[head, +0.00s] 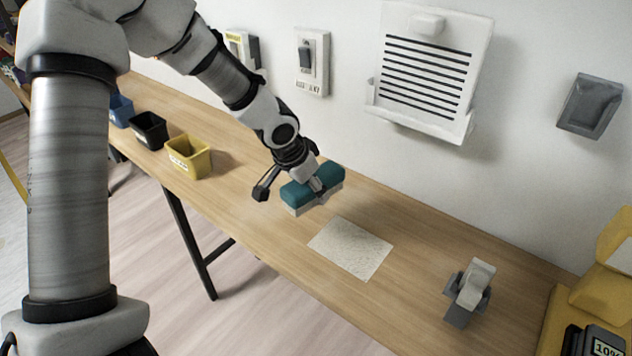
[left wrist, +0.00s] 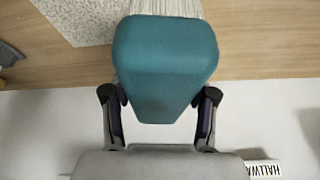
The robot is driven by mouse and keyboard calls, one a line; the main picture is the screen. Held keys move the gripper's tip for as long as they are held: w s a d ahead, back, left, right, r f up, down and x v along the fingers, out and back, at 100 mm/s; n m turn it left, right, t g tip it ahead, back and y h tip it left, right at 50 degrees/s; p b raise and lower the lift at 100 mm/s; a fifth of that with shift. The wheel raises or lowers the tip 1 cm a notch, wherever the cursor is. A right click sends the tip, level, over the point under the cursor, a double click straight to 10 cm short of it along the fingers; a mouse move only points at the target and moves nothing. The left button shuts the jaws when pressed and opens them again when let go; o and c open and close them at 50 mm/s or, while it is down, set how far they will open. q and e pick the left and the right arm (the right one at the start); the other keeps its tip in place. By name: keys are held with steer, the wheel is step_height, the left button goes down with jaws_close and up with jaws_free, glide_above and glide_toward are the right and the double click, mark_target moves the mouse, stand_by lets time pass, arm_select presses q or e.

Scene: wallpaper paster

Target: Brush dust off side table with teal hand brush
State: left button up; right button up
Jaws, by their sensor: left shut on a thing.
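The teal hand brush (head: 326,186) has a teal block and pale bristles facing down. My left gripper (head: 300,178) is shut on it. In the left wrist view, the brush (left wrist: 165,60) sits between the two dark fingers (left wrist: 160,115), with bristles showing past its far end. A pale, speckled dust patch (head: 350,248) lies on the wooden side table (head: 420,240), just in front and to the right of the brush. The patch also shows in the left wrist view (left wrist: 85,18). I cannot tell whether the bristles touch the tabletop. My right gripper is not in view.
Yellow (head: 188,157), black (head: 149,131) and blue (head: 121,110) bins stand left on the table. A grey-white device (head: 467,292) stands to the right, near a yellow case (head: 600,290). A vented panel (head: 425,75) hangs on the wall behind. The tabletop around the patch is clear.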

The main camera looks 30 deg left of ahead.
arm_select(q)
steer(key=shift+w+a+f, duration=0.15)
steer(key=shift+a, duration=0.25)
steer(key=shift+w+d, duration=0.1)
steer(key=shift+d, duration=0.3)
steer(key=shift+f+b, duration=0.2)
steer(key=shift+b, duration=0.1)
step_height(320, 180, down, 6)
steer(key=b, duration=0.6)
steer(key=shift+a, duration=0.15)
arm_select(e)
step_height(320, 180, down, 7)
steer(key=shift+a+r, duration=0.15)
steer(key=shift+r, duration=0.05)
arm_select(q)
steer(key=shift+r, duration=0.1)
